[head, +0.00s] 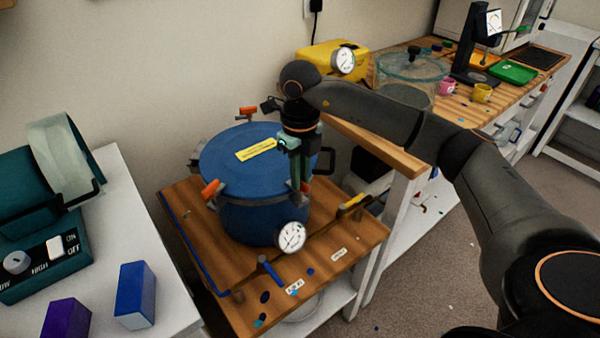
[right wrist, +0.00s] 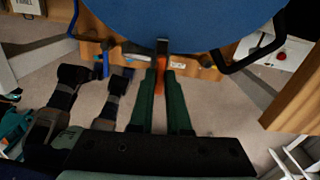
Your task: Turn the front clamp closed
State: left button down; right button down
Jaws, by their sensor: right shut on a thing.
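The blue pot (head: 262,215) stands on a wooden cart top, its lid (head: 225,155) on, with a yellow label. The front clamp's orange handle (right wrist: 160,80) is at the pot's rim, under its metal bracket (right wrist: 162,48). My right gripper (head: 301,183) points down at the pot's near right side, its green fingers (right wrist: 162,82) shut on the handle. The fingers hide part of the clamp in the head view. Other orange-handled clamps sit at the left (head: 210,188) and back (head: 248,111) of the rim. My left gripper does not show.
A pressure gauge (head: 291,236) sits low in front of the pot, near my right gripper. A blue valve handle (head: 268,265) stands at the cart's front. A white table (head: 140,210) with blue and purple blocks is at left. A wooden workbench (head: 462,112) stands behind my right arm.

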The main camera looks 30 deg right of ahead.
jog(key=shift+m, duration=0.7)
jog(key=c, duration=0.9)
grip_release()
jog(key=shift+r, duration=0.1)
notch_tip(320, 180, up, 12)
jog(key=shift+r+p, duration=0.2)
jog(key=shift+p, duration=0.4)
